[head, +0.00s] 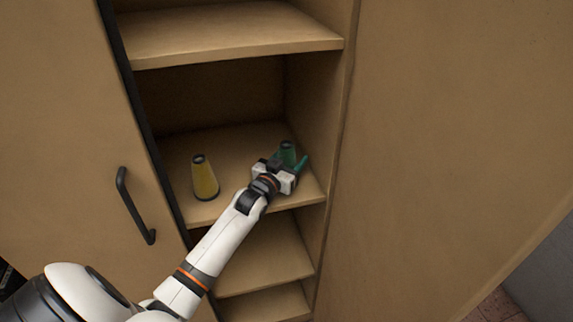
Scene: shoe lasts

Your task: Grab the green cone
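The green cone (287,151) stands upright on the middle shelf, near the right wall of the cabinet. My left gripper (288,164) is right in front of it and hides its lower part. The gripper's fingers look spread, with a greenish finger to the right of the cone and a gap beside it. Whether either finger touches the cone is hard to see. My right gripper is not in view.
A yellow cone (205,179) stands on the same shelf to the left. Another shelf (230,33) lies above and more lie below. The cabinet's right wall is close to the gripper. A left door with a black handle (135,206) flanks the opening.

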